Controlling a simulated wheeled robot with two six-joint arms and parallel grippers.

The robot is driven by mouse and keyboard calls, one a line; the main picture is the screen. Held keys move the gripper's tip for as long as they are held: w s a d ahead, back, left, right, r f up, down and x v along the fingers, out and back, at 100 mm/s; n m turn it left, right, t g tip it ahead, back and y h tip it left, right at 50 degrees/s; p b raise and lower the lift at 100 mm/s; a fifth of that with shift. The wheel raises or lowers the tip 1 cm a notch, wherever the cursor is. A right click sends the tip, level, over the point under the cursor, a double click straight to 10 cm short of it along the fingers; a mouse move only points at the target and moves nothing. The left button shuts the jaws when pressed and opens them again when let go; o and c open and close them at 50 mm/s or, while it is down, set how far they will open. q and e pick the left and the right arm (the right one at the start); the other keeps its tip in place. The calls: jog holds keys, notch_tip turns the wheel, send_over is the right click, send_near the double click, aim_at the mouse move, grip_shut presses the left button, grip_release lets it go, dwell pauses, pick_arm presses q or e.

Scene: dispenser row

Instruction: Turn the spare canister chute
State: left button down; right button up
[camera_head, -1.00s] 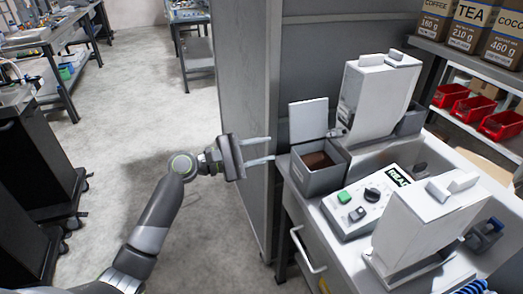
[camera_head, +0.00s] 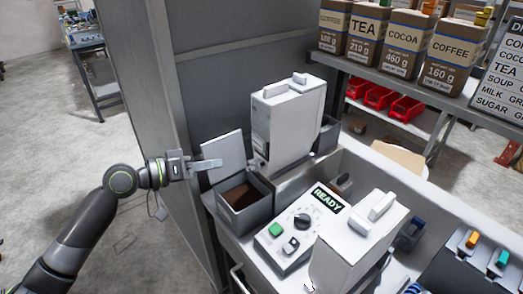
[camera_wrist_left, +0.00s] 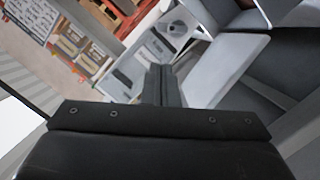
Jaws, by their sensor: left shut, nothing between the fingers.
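Two white canisters stand on the dispenser counter: a rear one (camera_head: 285,125) and a front one (camera_head: 352,250). I cannot tell which is the spare, and no chute can be clearly made out. My left gripper (camera_head: 208,164) is shut and empty, beside the raised lid (camera_head: 224,155) of a grey bin (camera_head: 258,212) with brown contents. I cannot tell whether the fingertips touch the lid. In the left wrist view the closed fingers (camera_wrist_left: 161,85) point toward pale panels and the counter. My right gripper is out of view.
A control panel (camera_head: 283,262) with a READY display (camera_head: 326,199) lies between the canisters. A tall grey partition (camera_head: 165,110) stands behind my left arm. A shelf at the back holds labelled boxes (camera_head: 402,48) and red bins (camera_head: 377,98). Open floor lies at the left.

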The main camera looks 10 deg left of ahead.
aim_at(256, 166)
pick_arm(q)
jog(key=p+x, duration=0.3)
jog(key=x, duration=0.5)
jog(key=shift+w+d+r, duration=0.1)
jog(key=shift+d, duration=0.1)
jog(key=shift+w+d+f, duration=0.25)
jog(key=shift+w+d, duration=0.2)
jog(key=shift+s+d+m, duration=0.1)
jog(key=shift+m, duration=0.5)
jog(key=shift+s+d+f+m+y+b, duration=0.1)
jog(key=shift+d+m+y+b, duration=0.05)
jog(key=shift+m+y+b, duration=0.45)
